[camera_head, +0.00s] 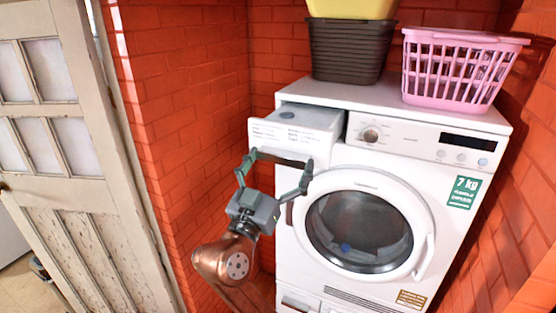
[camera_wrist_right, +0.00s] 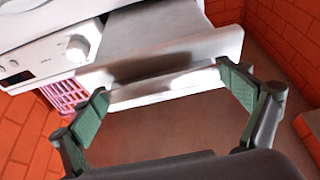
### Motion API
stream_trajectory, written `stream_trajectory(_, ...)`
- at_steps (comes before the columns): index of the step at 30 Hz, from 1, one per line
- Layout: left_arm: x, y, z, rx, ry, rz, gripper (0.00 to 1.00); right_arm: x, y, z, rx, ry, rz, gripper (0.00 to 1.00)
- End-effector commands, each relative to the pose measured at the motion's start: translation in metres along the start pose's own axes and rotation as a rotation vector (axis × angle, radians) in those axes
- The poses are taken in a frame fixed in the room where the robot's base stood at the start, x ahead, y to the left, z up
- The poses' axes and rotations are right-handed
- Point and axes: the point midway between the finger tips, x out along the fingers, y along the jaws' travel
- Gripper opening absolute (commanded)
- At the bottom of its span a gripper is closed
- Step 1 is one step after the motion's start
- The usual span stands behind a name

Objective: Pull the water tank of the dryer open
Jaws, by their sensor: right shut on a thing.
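The white dryer (camera_head: 460,230) stands against the red brick walls. Its water tank (camera_head: 325,119) at the upper left is pulled out from the front like a drawer, and its front panel stands well clear of the dryer's face. My right gripper (camera_head: 279,168) is at the lower edge of that front panel, its two fingers spread wide and shut on the tank's front. In the right wrist view, the fingers of my right gripper (camera_wrist_right: 168,88) sit at either end of the tank's front edge (camera_wrist_right: 165,92). My left gripper is not in view.
A dark basket (camera_head: 350,50) with a yellow one above it and a pink laundry basket (camera_head: 458,72) stand on top of the dryer. The round dryer door (camera_head: 420,205) is shut. A weathered door (camera_head: 75,160) is at the left, next to a brick wall (camera_head: 185,100).

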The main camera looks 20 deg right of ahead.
Motion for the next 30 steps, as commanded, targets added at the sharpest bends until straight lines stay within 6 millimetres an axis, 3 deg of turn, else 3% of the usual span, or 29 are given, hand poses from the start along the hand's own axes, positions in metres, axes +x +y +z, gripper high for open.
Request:
stream_trajectory(5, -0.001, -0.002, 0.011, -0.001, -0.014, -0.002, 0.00, 0.000, 0.001, -0.003, 0.003, 0.006, 0.001, 0.50)
stream_trajectory(6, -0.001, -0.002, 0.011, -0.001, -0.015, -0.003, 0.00, 0.000, 0.001, -0.003, 0.003, 0.006, 0.002, 0.95)
stream_trajectory(8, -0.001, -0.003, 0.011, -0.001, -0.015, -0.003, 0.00, 0.000, 0.001, -0.003, 0.003, 0.006, 0.002, 0.99)
stream_trajectory(20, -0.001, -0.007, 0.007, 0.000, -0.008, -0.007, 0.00, -0.005, 0.000, -0.001, 0.001, 0.001, 0.000, 1.00)
stream_trajectory(30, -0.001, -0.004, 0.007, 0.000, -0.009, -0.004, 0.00, -0.068, -0.001, 0.000, 0.001, -0.001, -0.003, 1.00)
